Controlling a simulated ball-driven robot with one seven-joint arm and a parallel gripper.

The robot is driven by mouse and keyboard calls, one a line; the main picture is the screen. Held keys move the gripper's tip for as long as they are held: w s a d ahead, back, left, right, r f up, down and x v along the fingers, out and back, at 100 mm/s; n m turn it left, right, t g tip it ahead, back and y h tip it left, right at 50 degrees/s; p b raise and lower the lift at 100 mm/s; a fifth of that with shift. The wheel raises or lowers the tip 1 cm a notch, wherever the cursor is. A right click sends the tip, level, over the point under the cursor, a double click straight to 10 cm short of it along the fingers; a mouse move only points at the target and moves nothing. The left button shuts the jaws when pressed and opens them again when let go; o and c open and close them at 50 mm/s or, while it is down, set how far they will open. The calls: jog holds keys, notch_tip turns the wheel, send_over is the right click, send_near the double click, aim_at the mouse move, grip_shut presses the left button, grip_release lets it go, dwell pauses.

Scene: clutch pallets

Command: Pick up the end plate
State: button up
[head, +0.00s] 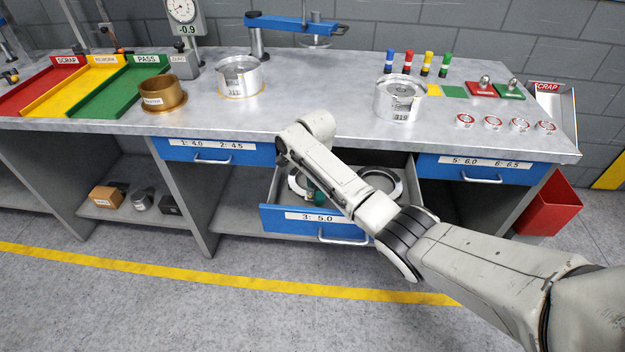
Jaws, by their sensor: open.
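An open blue-fronted drawer labelled "3: 5.0" (283,218) hangs out below the workbench. Two silver ring-shaped plates lie in it: a left plate (296,183) and a right plate (398,186). I take these to be end plates, but cannot tell which one is meant. My arm crosses the drawer and hides the part between them. My gripper (312,188) is mostly hidden behind my arm, low in the drawer beside the left plate. It is open; I cannot see whether it touches the plate.
On the bench (310,95) stand two silver drums, a left one (239,78) and a right one (399,100), and a brass ring (162,95). Red, yellow and green trays lie at left. Closed drawers (215,152) and (475,170) flank the open one. The floor in front is clear.

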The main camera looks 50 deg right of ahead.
jog(key=shift+f, duration=0.25)
dwell(0.5)
jog(key=shift+c, duration=0.3)
grip_shut()
dwell(1.0)
